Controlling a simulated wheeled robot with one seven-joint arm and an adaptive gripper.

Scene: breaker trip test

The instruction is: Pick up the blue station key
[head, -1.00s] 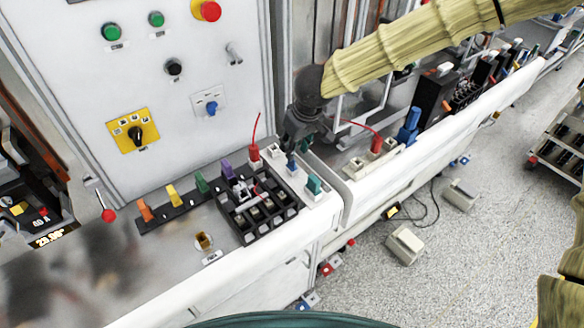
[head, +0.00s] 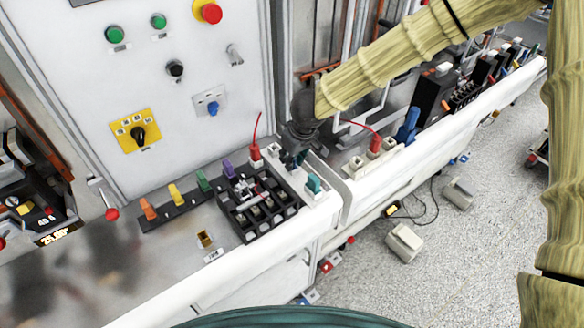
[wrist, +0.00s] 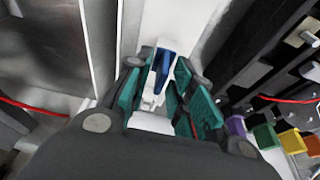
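The blue station key (wrist: 165,66) shows in the wrist view as an upright blue piece on a white base, between the two teal-padded fingers of my gripper (wrist: 160,92). The fingers are apart, with a gap around the key. The right finger looks closer to it, and I cannot tell whether it touches. In the head view my gripper (head: 295,158) points down at the back of the white socket strip and hides most of the key.
A black block (head: 258,208) stands left of the gripper. Orange (head: 148,209), yellow (head: 175,194), green and purple keys stand in a rack. A larger blue piece (head: 407,126) stands right.

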